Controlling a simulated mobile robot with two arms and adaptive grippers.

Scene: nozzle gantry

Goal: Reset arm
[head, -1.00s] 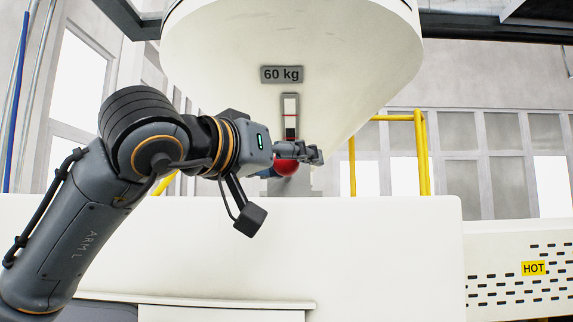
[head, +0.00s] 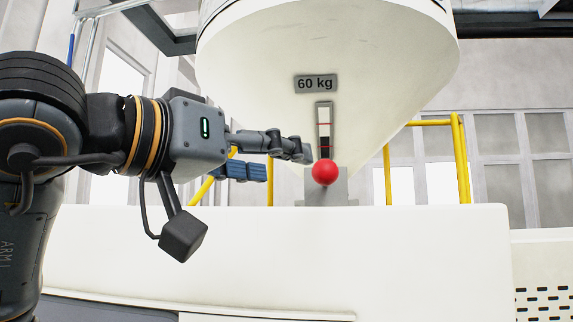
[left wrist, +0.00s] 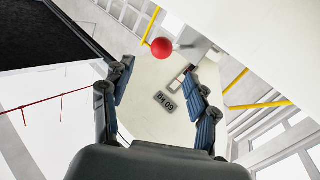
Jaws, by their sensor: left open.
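My left gripper (head: 278,160) comes in from the left in the head view, its two fingers spread. It is just left of a red ball knob (head: 325,172), which stands in front of a grey block under the hopper. The left wrist view shows the gripper (left wrist: 157,76) with nothing between its fingers. There the red ball (left wrist: 161,47) is beyond the fingertips, on a thin stem, and apart from them. My right gripper is in neither view.
A large cream hopper (head: 340,50) with a "60 kg" plate (head: 316,84) and a narrow level gauge (head: 324,125) hangs above. A cream housing (head: 400,260) fills the lower front. Yellow railings (head: 460,155) stand behind.

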